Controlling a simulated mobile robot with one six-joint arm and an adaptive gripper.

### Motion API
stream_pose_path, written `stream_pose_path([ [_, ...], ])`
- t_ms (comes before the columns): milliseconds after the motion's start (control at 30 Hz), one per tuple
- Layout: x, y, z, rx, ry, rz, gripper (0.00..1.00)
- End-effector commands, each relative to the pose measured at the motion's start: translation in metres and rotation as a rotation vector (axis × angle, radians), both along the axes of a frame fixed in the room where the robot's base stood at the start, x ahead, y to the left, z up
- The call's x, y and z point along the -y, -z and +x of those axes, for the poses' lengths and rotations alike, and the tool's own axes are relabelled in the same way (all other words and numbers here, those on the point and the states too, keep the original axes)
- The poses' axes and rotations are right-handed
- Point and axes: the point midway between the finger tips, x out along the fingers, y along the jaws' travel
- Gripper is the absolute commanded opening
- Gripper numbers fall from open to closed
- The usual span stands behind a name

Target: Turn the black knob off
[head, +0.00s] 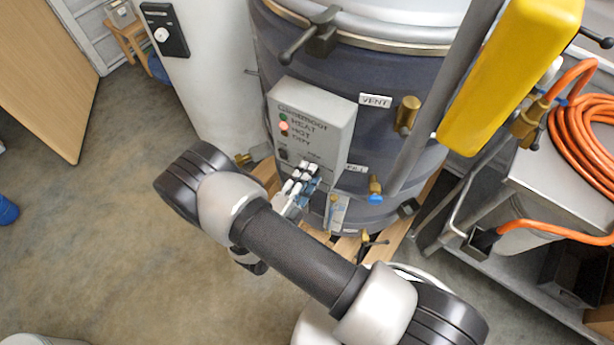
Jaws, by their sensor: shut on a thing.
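The grey control box (325,118) is fixed to the front of the dark drum. Its upper face has printed words and small lamps: a green one at the top and a glowing reddish one (284,126) below. A small black switch (283,154) is at its lower left. My gripper (304,175) is at the lower part of the box face, shut on the black knob. The knob is hidden behind the fingers, so I cannot see which way it points.
Brass valves (407,113) and a blue-ended tap (375,190) stick out of the drum (380,75) to the right. A yellow case (510,70) and a metal cart with an orange hose (585,140) stand at the right. The floor (90,240) at left is mostly clear.

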Motion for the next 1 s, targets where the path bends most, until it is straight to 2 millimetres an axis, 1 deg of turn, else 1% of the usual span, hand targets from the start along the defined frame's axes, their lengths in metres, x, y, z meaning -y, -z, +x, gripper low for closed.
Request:
stream_pose_path([
  [200, 0.0003, 0.0004, -0.0002, -0.062, 0.0, -0.097, 0.1],
  [400, 0.0003, 0.0004, -0.0002, -0.091, 0.0, -0.145, 0.1],
  [933, 0.0002, 0.0002, -0.0001, -0.102, 0.0, -0.163, 0.1],
  [967, 0.0002, 0.0002, -0.0001, -0.102, 0.0, -0.163, 0.36],
  [1000, 0.0002, 0.0002, -0.0001, -0.102, 0.0, -0.163, 0.39],
])
